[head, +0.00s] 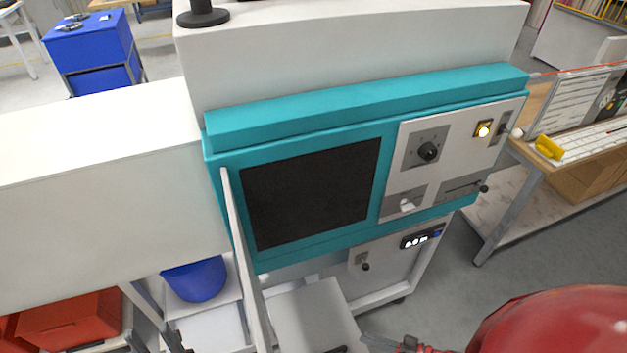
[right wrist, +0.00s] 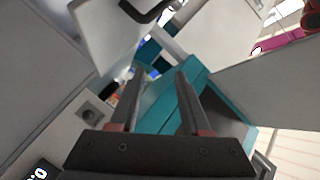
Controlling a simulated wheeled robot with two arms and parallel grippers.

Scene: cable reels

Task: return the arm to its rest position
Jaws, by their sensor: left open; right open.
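My right gripper (right wrist: 155,75) is open in the right wrist view, with nothing between its two dark fingers. In the head view only a grey and red piece of my right gripper (head: 403,344) shows at the bottom edge. A dark piece at the lower left, seemingly my left gripper (head: 175,340), is mostly cut off by the frame. The machine (head: 222,165) has a teal front with a dark window (head: 312,195). A thin pale panel (head: 243,262) stands out from its left side.
A grey panel (head: 310,312) juts out low in front; a black handle (right wrist: 150,12) shows in the wrist view. A blue bin (head: 196,281) and red bins (head: 68,320) are lower left. A workbench (head: 527,158) stands right. Grey floor (head: 452,270) is clear between.

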